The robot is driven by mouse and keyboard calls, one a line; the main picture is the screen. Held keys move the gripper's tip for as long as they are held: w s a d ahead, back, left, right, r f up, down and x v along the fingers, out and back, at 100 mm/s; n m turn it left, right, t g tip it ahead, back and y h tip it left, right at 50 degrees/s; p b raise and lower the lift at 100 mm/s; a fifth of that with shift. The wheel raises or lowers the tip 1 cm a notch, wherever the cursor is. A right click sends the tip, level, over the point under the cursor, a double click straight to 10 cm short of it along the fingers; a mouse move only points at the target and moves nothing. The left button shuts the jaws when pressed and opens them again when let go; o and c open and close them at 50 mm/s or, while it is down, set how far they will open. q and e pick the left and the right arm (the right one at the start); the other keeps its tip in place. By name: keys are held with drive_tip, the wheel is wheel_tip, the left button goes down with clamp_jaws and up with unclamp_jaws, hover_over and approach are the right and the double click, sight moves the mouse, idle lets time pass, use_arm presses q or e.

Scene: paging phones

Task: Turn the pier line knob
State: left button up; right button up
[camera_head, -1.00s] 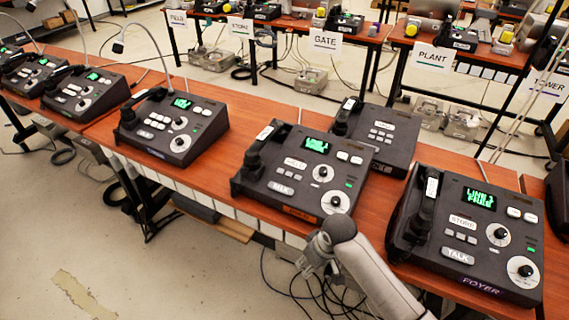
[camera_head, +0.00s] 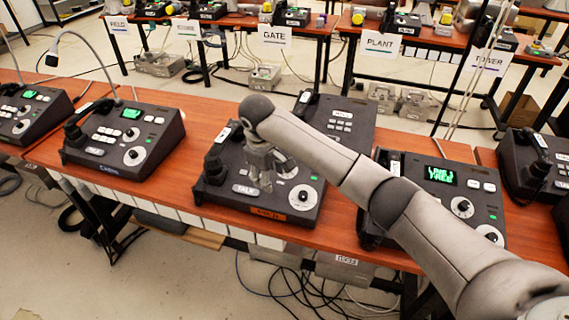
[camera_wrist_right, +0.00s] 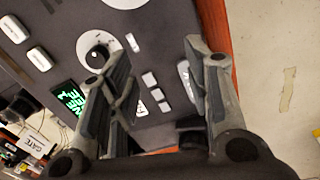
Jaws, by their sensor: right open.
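The middle desk phone (camera_head: 215,195) is dark, with an orange label (camera_head: 268,214) on its front edge that I cannot read; no pier label is legible. Its large white dial with a dark knob (camera_head: 303,197) shows at its lower right. A smaller dial (camera_head: 287,169) above it is partly hidden by my right gripper (camera_head: 262,184), which hangs fingers down over the phone's middle, apart from the dials. In the right wrist view the gripper (camera_wrist_right: 155,65) is open and empty, with the smaller dial's knob (camera_wrist_right: 97,56) beyond the left finger. My left gripper is out of view.
Another phone (camera_head: 150,140) with a gooseneck microphone stands to the left, and one (camera_head: 445,205) to the right, partly behind my right arm. Bare wooden tabletop (camera_head: 210,120) lies between the phones. Cables hang below the table.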

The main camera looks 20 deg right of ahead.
drive_tip(key=w+d+r+h, duration=0.1)
drive_tip(key=w+d+r, duration=0.3)
drive_tip(key=r, duration=0.3)
drive_tip(key=shift+m, duration=0.4)
drive_tip(key=x, duration=1.1)
drive_tip(key=shift+d+p, duration=0.2)
drive_tip(key=shift+p, duration=0.2)
drive_tip(key=shift+r, duration=0.1)
clamp_jaws()
